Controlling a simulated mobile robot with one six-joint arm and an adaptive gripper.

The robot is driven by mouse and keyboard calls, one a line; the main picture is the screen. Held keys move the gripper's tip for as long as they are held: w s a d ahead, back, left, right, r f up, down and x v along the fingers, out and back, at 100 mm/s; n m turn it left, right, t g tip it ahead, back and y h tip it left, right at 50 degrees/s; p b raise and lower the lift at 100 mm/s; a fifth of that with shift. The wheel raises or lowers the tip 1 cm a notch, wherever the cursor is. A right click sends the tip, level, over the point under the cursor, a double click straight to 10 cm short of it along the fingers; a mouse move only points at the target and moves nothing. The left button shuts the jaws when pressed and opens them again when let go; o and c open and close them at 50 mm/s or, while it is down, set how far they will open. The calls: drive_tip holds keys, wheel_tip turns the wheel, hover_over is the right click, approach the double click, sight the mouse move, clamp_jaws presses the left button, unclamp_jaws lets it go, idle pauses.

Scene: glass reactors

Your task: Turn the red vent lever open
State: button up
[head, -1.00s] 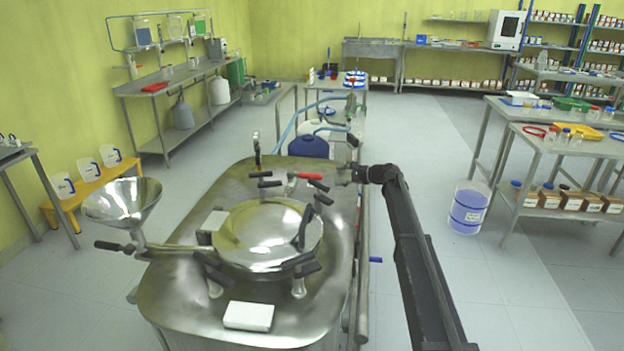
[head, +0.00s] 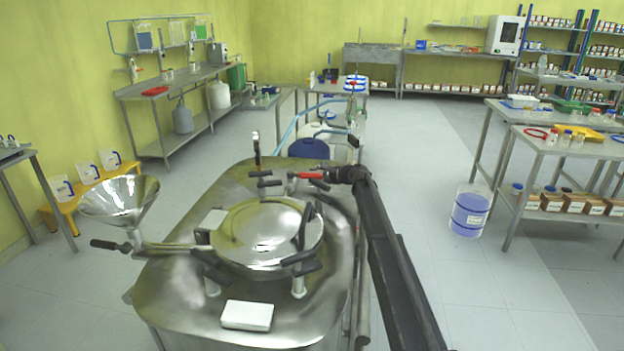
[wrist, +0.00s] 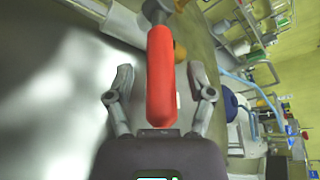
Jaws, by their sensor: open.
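The red vent lever (head: 311,175) sticks out to the right from a small fitting on top of the steel reactor (head: 180,290), behind the round lid. In the wrist view the red lever (wrist: 161,75) lies lengthwise between the two fingers of my gripper (wrist: 160,98). The fingers are open, one on each side, with gaps to the lever. In the head view my gripper (head: 332,174) is at the lever's right end and partly covers it.
The domed lid (head: 268,232) with black-handled clamps is in front of the lever. A steel funnel (head: 120,200) stands at the left of the reactor. A blue container (head: 309,149) and light blue hoses are behind it. Open floor lies to the right.

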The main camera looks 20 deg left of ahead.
clamp_jaws()
drive_tip(key=shift+s+a, duration=0.1)
drive_tip(key=shift+a, duration=0.05)
drive_tip(key=shift+d, duration=0.2)
